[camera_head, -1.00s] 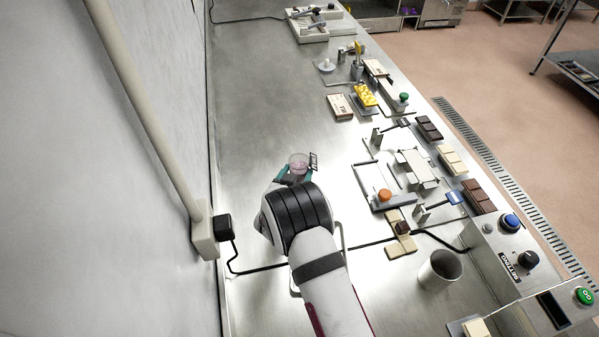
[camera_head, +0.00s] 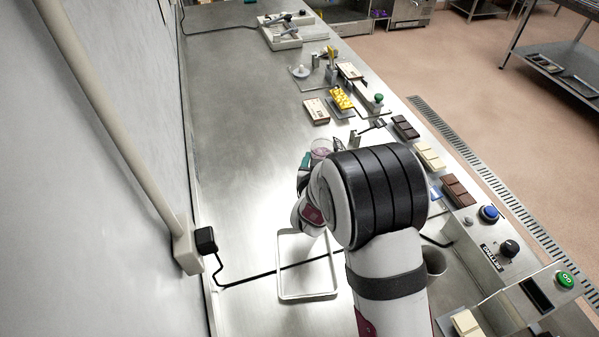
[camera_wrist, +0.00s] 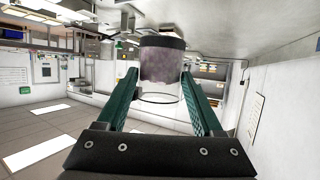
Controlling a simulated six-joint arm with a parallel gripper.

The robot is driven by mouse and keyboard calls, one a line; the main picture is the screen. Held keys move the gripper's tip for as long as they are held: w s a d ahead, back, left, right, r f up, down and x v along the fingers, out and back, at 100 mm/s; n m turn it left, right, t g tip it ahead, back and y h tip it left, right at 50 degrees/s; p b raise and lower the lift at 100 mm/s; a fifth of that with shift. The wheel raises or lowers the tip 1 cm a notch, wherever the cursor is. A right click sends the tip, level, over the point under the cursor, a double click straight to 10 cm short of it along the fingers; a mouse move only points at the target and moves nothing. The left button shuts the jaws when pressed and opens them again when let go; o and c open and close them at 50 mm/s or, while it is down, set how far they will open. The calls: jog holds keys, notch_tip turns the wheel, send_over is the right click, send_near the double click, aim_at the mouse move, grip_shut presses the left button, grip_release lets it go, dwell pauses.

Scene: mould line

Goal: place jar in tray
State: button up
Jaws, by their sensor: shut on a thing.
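The jar (camera_head: 321,148) is a small clear vessel with pinkish-purple contents. My gripper (camera_wrist: 160,76) is shut on it, with the jar between the two green fingers in the wrist view (camera_wrist: 161,63). There it shows a dark band at one end and a clear part at the other. In the head view my arm hides most of the gripper, and one teal fingertip shows beside the jar. A shallow, white-rimmed tray (camera_head: 308,297) lies empty on the steel counter, nearer than the jar and left of my forearm.
A black cable (camera_head: 250,280) runs across the counter by the tray. Chocolate bars (camera_head: 430,155) line the right edge, near a control box (camera_head: 510,250). A metal cup (camera_head: 435,261) is partly hidden by my arm.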

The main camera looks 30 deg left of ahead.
jog(key=w+d+r+n+g+y, duration=0.1)
jog(key=w+d+r+n+y, duration=0.15)
jog(key=d, duration=0.35)
jog(key=s+d+n+g+y, duration=0.4)
jog(key=s+d, duration=0.2)
jog(key=d, duration=0.1)
jog(key=s+d+f+n+g+y, duration=0.2)
jog(key=s+d+n+g, duration=0.25)
jog(key=s, duration=0.75)
jog(key=s+a+f, duration=0.1)
jog(key=a+f, duration=0.1)
jog(key=a, duration=0.1)
jog(key=s+a+f, duration=0.1)
jog(key=a+f, duration=0.1)
jog(key=a, duration=0.1)
jog(key=s+a+f, duration=0.1)
jog(key=a+f, duration=0.1)
jog(key=a, duration=0.1)
jog(key=shift+a+f, duration=0.1)
jog(key=shift+a, duration=0.3)
send_over(313, 268)
jog(key=shift+f, duration=2.2)
jog(key=shift+f, duration=0.1)
jog(key=o, duration=1.5)
jog(key=shift+c, duration=0.2)
